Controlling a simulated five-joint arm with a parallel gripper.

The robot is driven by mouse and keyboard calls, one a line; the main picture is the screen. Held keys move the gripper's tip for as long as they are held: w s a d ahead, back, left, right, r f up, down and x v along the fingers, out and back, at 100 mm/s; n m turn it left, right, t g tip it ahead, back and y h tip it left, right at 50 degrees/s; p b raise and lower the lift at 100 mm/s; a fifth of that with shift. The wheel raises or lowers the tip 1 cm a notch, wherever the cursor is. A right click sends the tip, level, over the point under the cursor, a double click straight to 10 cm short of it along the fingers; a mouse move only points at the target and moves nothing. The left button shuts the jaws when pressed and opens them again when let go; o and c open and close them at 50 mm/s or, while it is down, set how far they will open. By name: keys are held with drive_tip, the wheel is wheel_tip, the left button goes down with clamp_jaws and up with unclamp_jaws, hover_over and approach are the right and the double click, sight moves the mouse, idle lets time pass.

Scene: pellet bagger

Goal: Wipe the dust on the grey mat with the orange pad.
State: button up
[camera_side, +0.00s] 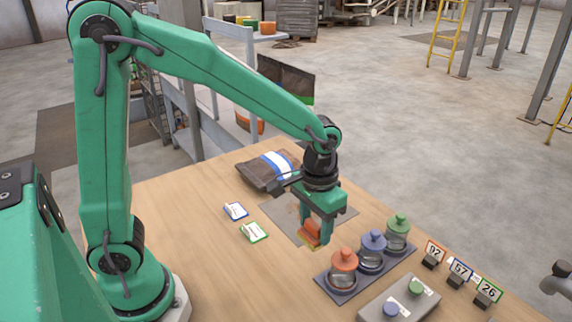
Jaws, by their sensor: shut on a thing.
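The orange pad (310,231) is between the fingers of my gripper (318,232), which is shut on it. My gripper points down over the grey mat (341,216) on the wooden table. The pad is at the mat's front part, low over it or touching; I cannot tell which. A brownish dusty patch shows on the mat around the pad and partly behind my gripper. My gripper and wrist hide the middle of the mat.
Right of the mat, a dark tray (322,281) holds three jars with orange, blue and green lids. A grey box with two knobs (398,300) and number tags (460,271) stand nearby. A dark bag (262,172) lies behind; two cards (254,232) lie left.

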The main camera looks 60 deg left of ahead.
drive_tip(key=w+a+f, duration=0.3)
drive_tip(key=w+a, duration=0.9)
drive_tip(key=w, duration=0.4)
drive_tip(key=shift+a+f, duration=0.15)
drive_tip(key=shift+a, duration=0.15)
drive_tip(key=shift+f, duration=0.1)
